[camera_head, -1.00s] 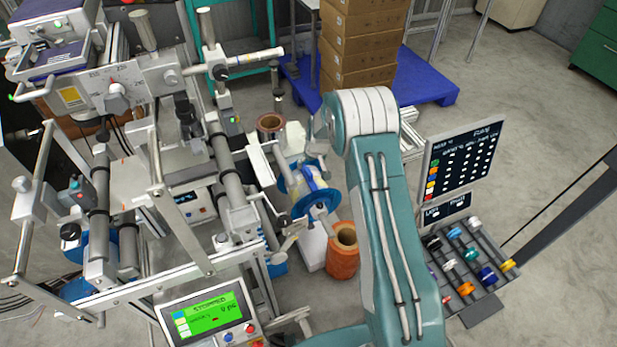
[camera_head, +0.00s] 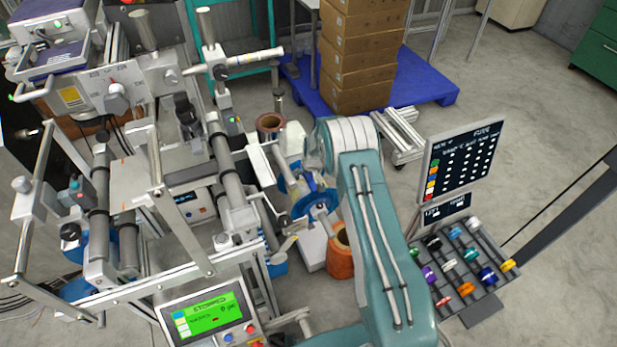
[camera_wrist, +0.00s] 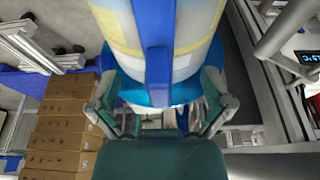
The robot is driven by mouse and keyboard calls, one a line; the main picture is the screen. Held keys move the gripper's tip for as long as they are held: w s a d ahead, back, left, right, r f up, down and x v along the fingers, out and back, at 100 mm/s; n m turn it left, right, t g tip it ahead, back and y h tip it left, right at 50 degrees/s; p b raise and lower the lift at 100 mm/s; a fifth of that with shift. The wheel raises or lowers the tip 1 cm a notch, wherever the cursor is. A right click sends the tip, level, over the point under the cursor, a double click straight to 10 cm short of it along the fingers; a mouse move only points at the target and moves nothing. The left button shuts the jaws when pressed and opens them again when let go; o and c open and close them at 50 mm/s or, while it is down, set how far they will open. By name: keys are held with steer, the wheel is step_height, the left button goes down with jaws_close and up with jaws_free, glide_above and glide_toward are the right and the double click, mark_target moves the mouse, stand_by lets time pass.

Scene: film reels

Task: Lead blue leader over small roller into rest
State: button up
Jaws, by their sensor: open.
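The blue leader (camera_wrist: 157,50) shows in the wrist view as a blue strip running down the front of a pale roll with yellow bands. Its lower end hangs between the fingers of my gripper (camera_wrist: 160,105). The fingers are spread, one on each side of the strip, and I see no grip on it. In the head view the blue-flanged reel (camera_head: 314,203) is beside the machine, partly behind my arm. My gripper is mostly hidden there. I cannot tell which machine part is the small roller or the rest.
The machine frame with rollers (camera_head: 228,160) fills the left. An orange roll (camera_head: 340,263) stands below the reel. Stacked boxes (camera_head: 358,60) stand on a blue pallet (camera_head: 425,85) behind. A rack of coloured pieces (camera_head: 465,265) is at right. Floor is clear at far right.

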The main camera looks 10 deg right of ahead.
jaws_close()
steer(key=shift+r, duration=2.55)
stand_by(0.6)
stand_by(0.4)
steer(key=a+r, duration=0.3)
steer(key=r, duration=0.7)
steer(key=shift+s+a+r, duration=0.2)
steer(key=shift+s+r, duration=0.15)
steer(key=shift+r, duration=0.05)
stand_by(1.6)
steer(key=shift+a, duration=0.1)
steer(key=shift+s+a, duration=0.25)
steer(key=shift+a, duration=0.95)
steer(key=shift+s+a, duration=0.2)
steer(key=shift+a, duration=0.95)
